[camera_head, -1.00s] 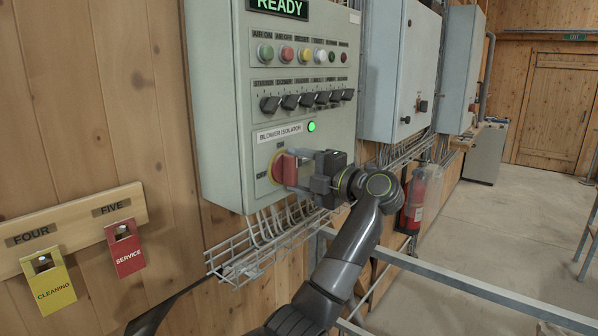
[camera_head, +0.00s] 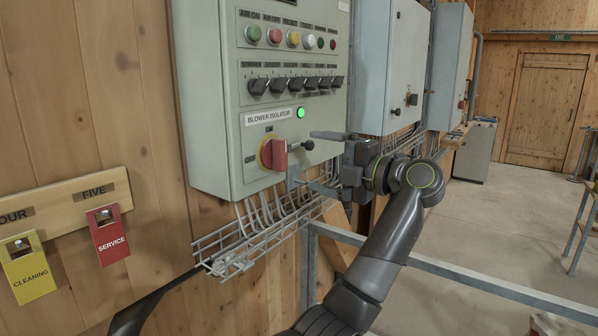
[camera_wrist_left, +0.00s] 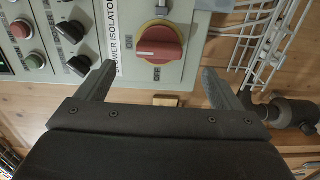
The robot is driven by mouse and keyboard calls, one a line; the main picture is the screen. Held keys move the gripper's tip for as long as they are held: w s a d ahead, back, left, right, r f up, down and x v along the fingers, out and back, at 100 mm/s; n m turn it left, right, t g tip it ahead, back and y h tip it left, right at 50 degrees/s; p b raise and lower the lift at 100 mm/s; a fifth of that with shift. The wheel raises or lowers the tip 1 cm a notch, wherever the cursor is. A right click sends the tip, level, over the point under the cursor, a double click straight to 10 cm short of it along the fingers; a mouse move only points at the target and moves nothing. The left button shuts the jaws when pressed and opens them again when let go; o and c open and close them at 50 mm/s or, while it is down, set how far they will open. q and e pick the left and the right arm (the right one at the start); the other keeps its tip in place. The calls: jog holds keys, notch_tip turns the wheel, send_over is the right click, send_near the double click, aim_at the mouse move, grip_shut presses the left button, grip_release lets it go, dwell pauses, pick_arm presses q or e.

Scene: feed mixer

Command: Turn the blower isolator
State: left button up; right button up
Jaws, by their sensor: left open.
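The blower isolator (camera_head: 273,153) is a red handle on a yellow disc, low on the front of the grey control cabinet. Its handle stands upright, in line with the ON mark above it; OFF is marked at its left. A green lamp (camera_head: 300,112) glows above it. My left gripper (camera_head: 303,158) is open and empty, just to the right of and in front of the handle, apart from it. In the left wrist view the red handle (camera_wrist_left: 160,44) lies between and beyond the two spread fingers (camera_wrist_left: 158,72). My right gripper is not in view.
A row of black selectors (camera_head: 297,84) and coloured buttons sits above the isolator. A wire cable tray (camera_head: 235,250) runs below the cabinet. A metal rail (camera_head: 470,280) crosses at lower right. Red SERVICE (camera_head: 109,230) and yellow CLEANING (camera_head: 27,268) tags hang at left.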

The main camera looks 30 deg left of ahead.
pick_arm(q)
jog(key=d+b, duration=0.3)
jog(key=d, duration=0.6)
jog(key=shift+s, duration=0.4)
